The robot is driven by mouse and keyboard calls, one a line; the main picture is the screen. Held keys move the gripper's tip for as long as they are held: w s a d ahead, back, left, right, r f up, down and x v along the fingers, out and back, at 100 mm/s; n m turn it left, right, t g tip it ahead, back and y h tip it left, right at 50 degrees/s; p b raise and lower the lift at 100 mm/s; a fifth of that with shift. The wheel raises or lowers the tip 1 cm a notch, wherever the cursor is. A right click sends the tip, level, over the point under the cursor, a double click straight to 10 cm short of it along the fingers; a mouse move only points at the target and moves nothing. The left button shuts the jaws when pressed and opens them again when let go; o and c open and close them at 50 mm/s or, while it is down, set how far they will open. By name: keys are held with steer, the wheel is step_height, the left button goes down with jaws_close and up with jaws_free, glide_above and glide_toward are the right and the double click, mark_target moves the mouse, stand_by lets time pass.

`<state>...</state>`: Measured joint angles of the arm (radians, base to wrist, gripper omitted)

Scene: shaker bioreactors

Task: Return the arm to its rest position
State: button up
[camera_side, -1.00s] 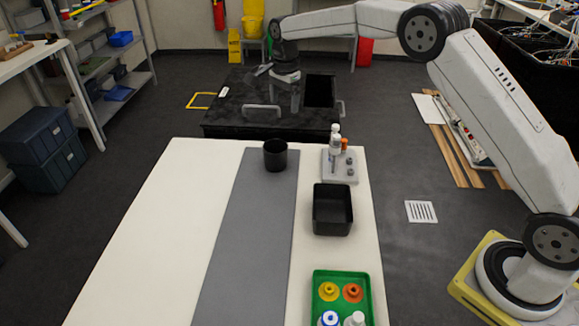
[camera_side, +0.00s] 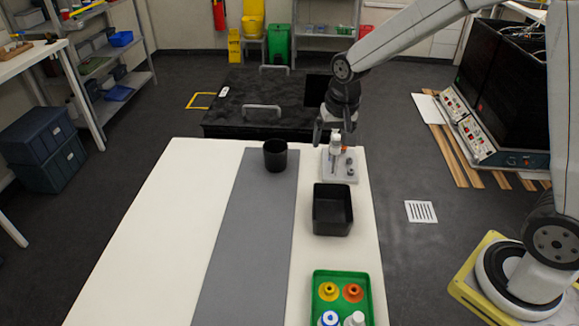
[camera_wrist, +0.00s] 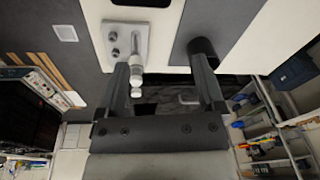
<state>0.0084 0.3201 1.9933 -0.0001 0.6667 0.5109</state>
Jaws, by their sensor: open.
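My gripper (camera_side: 334,133) is open and empty. In the side view it is above the far right end of the white table (camera_side: 170,230), close to the grey rack (camera_side: 341,166) with a white-capped bottle (camera_side: 335,143). The height gap between them is hard to judge. In the wrist view the two fingers of my gripper (camera_wrist: 167,72) point toward the table, with the rack (camera_wrist: 126,40) and bottle (camera_wrist: 136,78) by the left finger and the black cup (camera_wrist: 204,52) by the right finger.
A black cup (camera_side: 275,155) and a black open bin (camera_side: 332,209) stand on the table. A green tray (camera_side: 320,278) with coloured caps and bottles is at the near end. Beyond the table is a low black shaker unit (camera_side: 250,100).

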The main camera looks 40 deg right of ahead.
steer(key=s+f+n, duration=0.3)
steer(key=s+n, duration=0.3)
steer(key=s, duration=0.8)
steer(key=shift+s+a+f+t, duration=0.15)
steer(key=shift+s+a+t, duration=0.05)
steer(key=shift+s+t, duration=0.2)
